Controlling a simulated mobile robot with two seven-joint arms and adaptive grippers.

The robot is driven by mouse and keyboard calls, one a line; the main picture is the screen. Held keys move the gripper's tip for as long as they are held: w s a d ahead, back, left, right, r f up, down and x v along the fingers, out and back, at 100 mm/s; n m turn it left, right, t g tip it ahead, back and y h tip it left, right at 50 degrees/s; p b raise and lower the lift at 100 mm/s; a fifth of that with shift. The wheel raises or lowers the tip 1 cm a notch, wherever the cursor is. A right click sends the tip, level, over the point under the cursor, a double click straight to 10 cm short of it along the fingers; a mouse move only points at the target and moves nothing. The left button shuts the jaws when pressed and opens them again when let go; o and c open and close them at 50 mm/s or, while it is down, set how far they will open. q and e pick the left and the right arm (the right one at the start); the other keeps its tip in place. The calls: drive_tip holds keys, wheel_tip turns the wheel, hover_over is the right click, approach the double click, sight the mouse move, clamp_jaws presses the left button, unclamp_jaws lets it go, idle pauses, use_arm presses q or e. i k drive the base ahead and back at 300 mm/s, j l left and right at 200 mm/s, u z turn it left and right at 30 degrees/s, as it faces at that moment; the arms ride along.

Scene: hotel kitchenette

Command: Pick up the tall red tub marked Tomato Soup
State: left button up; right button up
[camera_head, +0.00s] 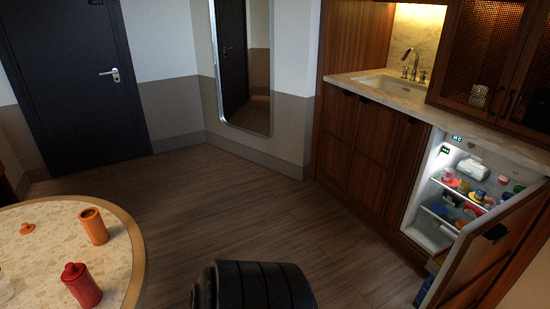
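A tall red tub (84,287) with a red knobbed lid stands upright on the round speckled table (52,255) at the bottom left. No marking on it can be read from here. An orange tub (94,230), apparently open at the top, stands behind it near the table's rim. A small orange lid (27,228) lies on the tabletop to the left. Neither of my grippers is in view.
A black ribbed shape, seemingly a chair back (255,288), rises at the bottom centre. On the right, a small fridge (432,215) stands open, its door (500,250) swung outward. The wooden floor (215,225) between is clear. A counter with a sink (385,86) runs above the fridge.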

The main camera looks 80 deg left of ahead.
sight(84, 290)
drive_tip(key=u, duration=4.05)
